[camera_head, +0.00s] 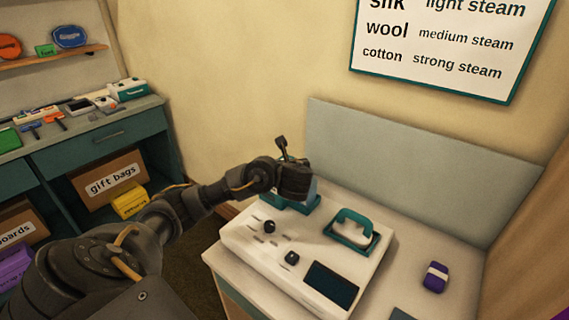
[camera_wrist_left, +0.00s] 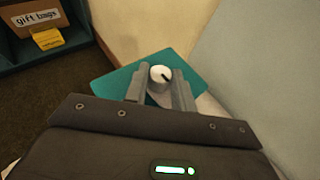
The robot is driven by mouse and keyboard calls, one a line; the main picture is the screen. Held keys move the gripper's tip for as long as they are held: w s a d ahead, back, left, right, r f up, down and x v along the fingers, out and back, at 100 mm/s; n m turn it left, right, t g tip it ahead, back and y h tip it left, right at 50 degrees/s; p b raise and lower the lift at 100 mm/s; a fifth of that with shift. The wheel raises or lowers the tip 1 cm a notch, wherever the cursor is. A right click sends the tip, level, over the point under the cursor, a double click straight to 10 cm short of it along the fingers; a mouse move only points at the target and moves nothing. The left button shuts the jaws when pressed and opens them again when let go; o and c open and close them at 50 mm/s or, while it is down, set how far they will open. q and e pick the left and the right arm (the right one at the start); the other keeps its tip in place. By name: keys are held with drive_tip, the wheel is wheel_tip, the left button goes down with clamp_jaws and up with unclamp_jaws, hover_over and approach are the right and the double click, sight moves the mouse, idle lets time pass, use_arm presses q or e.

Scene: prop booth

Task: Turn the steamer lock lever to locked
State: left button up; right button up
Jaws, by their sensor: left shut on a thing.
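The white steamer unit (camera_head: 258,240) stands on the counter in the head view. My left gripper (camera_head: 298,197) reaches down over the teal block (camera_head: 310,208) at its back left. In the left wrist view the two grey fingers of my left gripper (camera_wrist_left: 160,92) stand either side of a round silver knob (camera_wrist_left: 160,74) with a dark mark, shut on it. The knob sits over a teal plate (camera_wrist_left: 112,84). In the head view the knob is hidden by the gripper. I cannot tell its lock position. My right gripper is not in view.
The steamer's top carries black knobs (camera_head: 270,226), a dark panel (camera_head: 331,286) and a teal-framed handle piece (camera_head: 352,230). A purple item (camera_head: 435,277) lies to the right on the counter. A grey back panel (camera_head: 400,170) rises behind. A teal cabinet (camera_head: 110,135) is at left.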

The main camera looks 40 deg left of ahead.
use_arm(q)
drive_tip(key=o, duration=1)
drive_tip(key=p+v, duration=0.1)
drive_tip(key=v, duration=0.4)
drive_tip(key=p+v, duration=0.5)
drive_tip(key=p, duration=0.6)
drive_tip(key=shift+s+d+r, duration=0.15)
drive_tip(key=shift+s+d, duration=0.1)
